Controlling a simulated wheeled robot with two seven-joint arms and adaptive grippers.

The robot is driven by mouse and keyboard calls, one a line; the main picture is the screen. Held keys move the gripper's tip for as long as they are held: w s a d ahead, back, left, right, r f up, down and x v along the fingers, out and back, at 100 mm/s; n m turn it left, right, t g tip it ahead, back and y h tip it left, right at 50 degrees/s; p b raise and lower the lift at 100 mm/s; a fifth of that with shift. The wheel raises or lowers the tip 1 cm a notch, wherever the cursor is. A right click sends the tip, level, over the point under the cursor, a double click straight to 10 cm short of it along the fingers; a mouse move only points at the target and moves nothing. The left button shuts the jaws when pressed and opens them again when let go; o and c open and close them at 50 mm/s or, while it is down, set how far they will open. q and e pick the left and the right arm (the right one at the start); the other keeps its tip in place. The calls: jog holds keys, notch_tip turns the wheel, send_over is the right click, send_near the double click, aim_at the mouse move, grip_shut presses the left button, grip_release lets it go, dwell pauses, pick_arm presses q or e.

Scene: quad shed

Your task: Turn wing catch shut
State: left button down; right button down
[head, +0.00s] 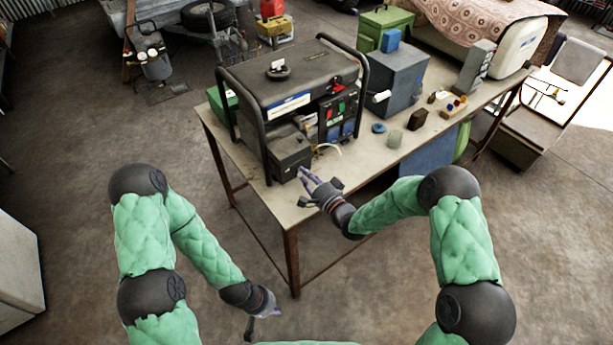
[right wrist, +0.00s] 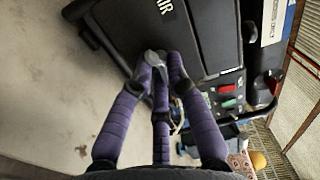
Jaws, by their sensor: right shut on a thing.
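A generator (head: 300,85) in a black tube frame stands on the workbench. A dark box-shaped cover (head: 290,155) sits at its near lower corner. In the right wrist view this dark cover (right wrist: 170,30) bears white lettering that reads in part "IR". The grey wing catch (right wrist: 153,58) is at the cover's edge, between the purple fingertips of my right gripper (right wrist: 158,72). My right gripper, also in the head view (head: 304,174), is shut on the catch, and the fingers hide part of it. My left gripper (head: 262,322) hangs low over the floor, away from the bench.
The workbench (head: 405,160) has a grey-blue box (head: 395,80) and several small items right of the generator. Pale tubing or wire (head: 328,149) lies beside the dark cover.

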jog(key=shift+a+r+m, duration=0.1)
jog(key=shift+m, duration=0.5)
jog(key=shift+r+m, duration=0.1)
jog(key=shift+m, duration=0.2)
jog(key=c, duration=1.3)
grip_release()
jog(key=v, duration=1.2)
